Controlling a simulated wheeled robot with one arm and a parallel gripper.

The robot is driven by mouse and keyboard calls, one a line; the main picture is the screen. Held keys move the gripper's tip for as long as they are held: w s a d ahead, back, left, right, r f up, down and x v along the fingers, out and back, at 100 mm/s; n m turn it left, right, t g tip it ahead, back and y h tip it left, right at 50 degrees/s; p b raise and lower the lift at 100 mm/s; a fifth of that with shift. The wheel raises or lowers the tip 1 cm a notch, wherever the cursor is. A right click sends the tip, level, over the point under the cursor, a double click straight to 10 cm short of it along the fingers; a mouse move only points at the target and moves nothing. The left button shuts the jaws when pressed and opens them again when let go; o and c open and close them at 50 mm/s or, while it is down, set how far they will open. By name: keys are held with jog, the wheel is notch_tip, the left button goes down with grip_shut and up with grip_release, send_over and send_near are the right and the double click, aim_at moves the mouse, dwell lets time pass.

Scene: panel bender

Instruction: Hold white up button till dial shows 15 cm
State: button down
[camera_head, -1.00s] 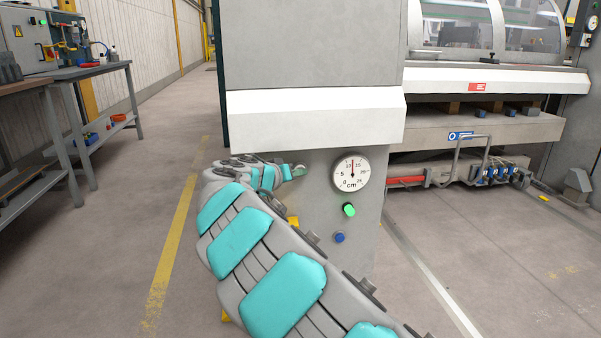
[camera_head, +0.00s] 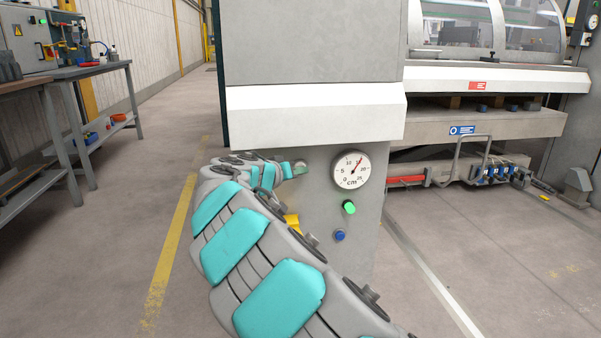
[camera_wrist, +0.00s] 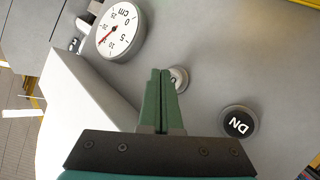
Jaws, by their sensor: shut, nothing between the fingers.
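The round white dial (camera_head: 351,169) sits on the grey machine column, with its red needle pointing up and right at about the 15 mark. The dial also shows in the wrist view (camera_wrist: 121,29). My gripper (camera_wrist: 160,74) is shut and empty, its green fingertips at the white up button (camera_wrist: 180,79) and hiding part of it. The button's rim shows just past the fingertips in the head view (camera_head: 301,165). Whether the tips press it is hard to see. The dark DN button (camera_wrist: 238,122) is to the right in the wrist view, clear of my fingers.
A green button (camera_head: 349,207) and a blue button (camera_head: 340,236) sit below the dial. A white ledge (camera_head: 315,115) juts out above my gripper. A grey lift platform (camera_head: 480,127) is at the right, and a workbench (camera_head: 90,72) at the left.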

jog(key=shift+s, duration=0.2)
jog(key=shift+f, duration=0.1)
jog(key=s+b, duration=0.1)
jog(key=s+d+b, duration=0.1)
jog(key=s, duration=0.1)
jog(key=s+b, duration=0.1)
jog(key=shift+s+d, duration=0.25)
jog(key=shift+s, duration=0.15)
dwell(0.7)
